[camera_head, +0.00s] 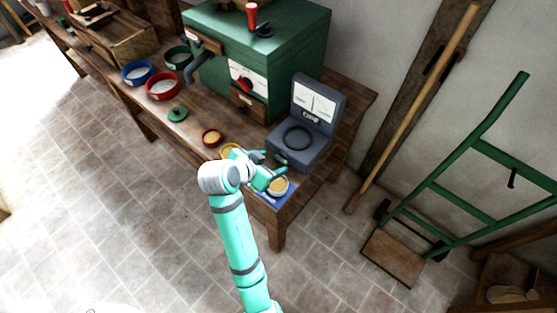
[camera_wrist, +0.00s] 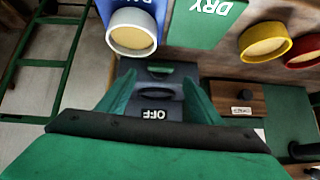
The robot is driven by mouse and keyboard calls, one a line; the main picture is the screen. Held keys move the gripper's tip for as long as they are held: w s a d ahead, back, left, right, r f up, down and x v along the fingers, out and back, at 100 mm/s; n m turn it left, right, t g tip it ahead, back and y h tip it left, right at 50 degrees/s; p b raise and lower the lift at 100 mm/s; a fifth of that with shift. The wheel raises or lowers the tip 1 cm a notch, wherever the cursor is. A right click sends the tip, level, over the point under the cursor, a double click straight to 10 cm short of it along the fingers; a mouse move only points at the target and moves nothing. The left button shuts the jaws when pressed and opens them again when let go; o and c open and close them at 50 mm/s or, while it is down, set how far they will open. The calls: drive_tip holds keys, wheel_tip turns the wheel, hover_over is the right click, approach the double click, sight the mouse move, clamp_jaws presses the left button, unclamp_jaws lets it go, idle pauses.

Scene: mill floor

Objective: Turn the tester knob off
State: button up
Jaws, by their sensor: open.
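The tester (camera_head: 302,152) is a dark grey unit with an upright back panel and a black ring on its top. It stands at the near right end of the bench. In the wrist view the tester (camera_wrist: 185,72) lies beyond and between my fingers, with an OFF label (camera_wrist: 153,114) showing. A dark rounded part sits just above that label; I cannot tell whether it is the knob. My gripper (camera_head: 270,168) is open, its green fingers close to the tester's front side. In the wrist view my gripper (camera_wrist: 158,88) has nothing clearly between its fingers. Contact cannot be told.
Yellow (camera_wrist: 265,42) and red (camera_wrist: 302,50) bowls are near. The green mill (camera_head: 290,60) stands behind. A green hand truck (camera_head: 450,165) is at right; floor at left is clear.

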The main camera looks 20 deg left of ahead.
sight(280, 160)
drive_tip(key=shift+x, duration=2.65)
drive_tip(key=shift+c, duration=0.6)
drive_tip(key=c, duration=0.9)
